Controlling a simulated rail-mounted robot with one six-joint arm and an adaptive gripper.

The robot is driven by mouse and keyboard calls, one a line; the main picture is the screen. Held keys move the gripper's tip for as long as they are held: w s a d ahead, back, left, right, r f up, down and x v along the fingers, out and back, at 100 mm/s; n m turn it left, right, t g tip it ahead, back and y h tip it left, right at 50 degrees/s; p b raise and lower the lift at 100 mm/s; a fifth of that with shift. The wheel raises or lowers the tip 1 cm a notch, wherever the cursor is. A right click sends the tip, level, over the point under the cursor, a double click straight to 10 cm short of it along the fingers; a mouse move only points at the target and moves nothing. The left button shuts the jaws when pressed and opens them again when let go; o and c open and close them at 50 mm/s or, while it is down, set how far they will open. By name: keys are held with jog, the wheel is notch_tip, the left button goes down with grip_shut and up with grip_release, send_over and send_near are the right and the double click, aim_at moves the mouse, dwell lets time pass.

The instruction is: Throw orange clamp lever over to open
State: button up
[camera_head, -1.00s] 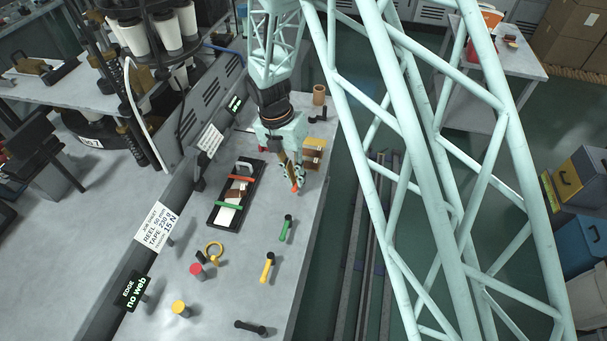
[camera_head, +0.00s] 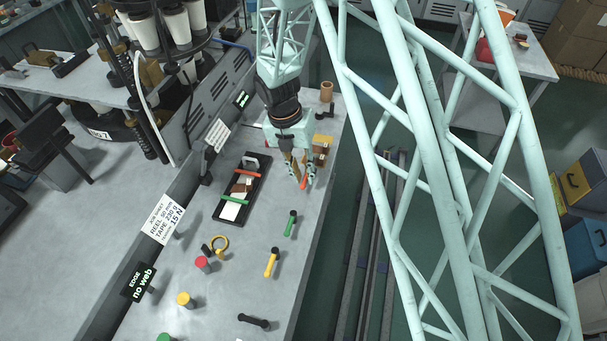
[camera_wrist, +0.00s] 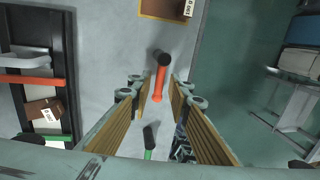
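The orange clamp lever (camera_wrist: 159,82) stands on the bench in the wrist view, with a black round end and an orange stem. In the head view only a bit of orange (camera_head: 304,184) shows by my fingertips; the rest is hidden. My gripper (camera_head: 301,175) points down over it. In the wrist view my gripper (camera_wrist: 160,108) is open, with one finger on each side of the lever. Gaps show between the lever and both fingers, and I see no contact.
A green lever (camera_head: 290,224), a yellow lever (camera_head: 271,263) and a black lever (camera_head: 253,320) stand nearer on the bench. A black tray (camera_head: 223,222) with red and green bars lies left. A brown-yellow block (camera_head: 322,141) and a tan cup (camera_head: 326,91) are behind. The bench's right edge is close.

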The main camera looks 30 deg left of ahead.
jog(key=shift+o, duration=0.4)
notch_tip(320, 180, up, 12)
jog(key=a, duration=0.2)
jog(key=shift+s+a, duration=0.15)
jog(key=shift+s, duration=0.15)
dwell(0.4)
jog(key=shift+f, duration=0.15)
dwell(0.4)
